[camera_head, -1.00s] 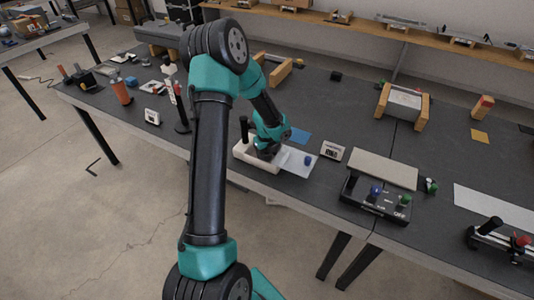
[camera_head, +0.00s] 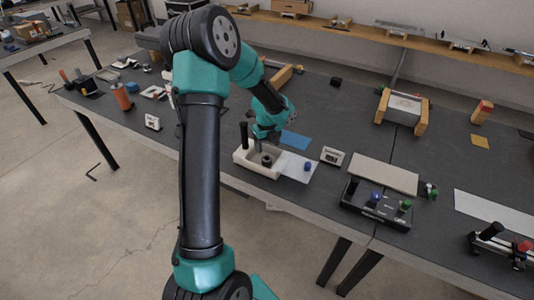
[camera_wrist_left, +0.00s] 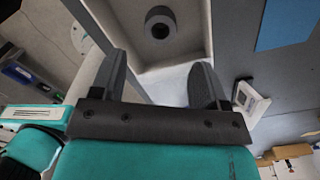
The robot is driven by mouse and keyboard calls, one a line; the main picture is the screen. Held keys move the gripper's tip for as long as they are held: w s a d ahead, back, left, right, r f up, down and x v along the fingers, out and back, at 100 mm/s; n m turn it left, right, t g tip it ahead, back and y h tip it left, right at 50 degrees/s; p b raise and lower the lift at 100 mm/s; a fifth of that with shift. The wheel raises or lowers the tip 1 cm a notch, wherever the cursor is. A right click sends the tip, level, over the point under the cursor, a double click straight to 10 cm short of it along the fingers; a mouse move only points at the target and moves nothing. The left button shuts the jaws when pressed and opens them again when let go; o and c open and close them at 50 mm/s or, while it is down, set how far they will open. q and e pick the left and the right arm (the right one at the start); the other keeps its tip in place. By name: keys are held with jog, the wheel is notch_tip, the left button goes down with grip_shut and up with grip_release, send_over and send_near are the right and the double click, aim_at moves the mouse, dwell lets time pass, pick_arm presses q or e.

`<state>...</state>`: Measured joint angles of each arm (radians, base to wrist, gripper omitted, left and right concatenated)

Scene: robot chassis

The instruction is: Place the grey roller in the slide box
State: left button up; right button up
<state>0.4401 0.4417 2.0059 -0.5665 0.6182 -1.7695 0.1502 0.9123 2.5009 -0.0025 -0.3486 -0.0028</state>
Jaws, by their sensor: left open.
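The slide box (camera_head: 243,158) is a white open box near the front table edge, with a black upright handle (camera_head: 244,134) at its left end. The grey roller (camera_head: 267,161) stands inside the box, a short dark cylinder with a hole in its top. It also shows in the left wrist view (camera_wrist_left: 160,22), apart from the fingers. My left gripper (camera_wrist_left: 160,80) is open and empty, above the box. A pale plate (camera_head: 299,172) with a blue knob (camera_head: 308,167) extends from the box's right side. My right gripper is out of view.
A small white framed device (camera_head: 332,156) stands right of the plate. A black control box (camera_head: 376,206) with knobs and a beige board (camera_head: 385,173) are farther right.

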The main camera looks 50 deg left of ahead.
pick_arm(q)
jog(key=shift+r, duration=2.05)
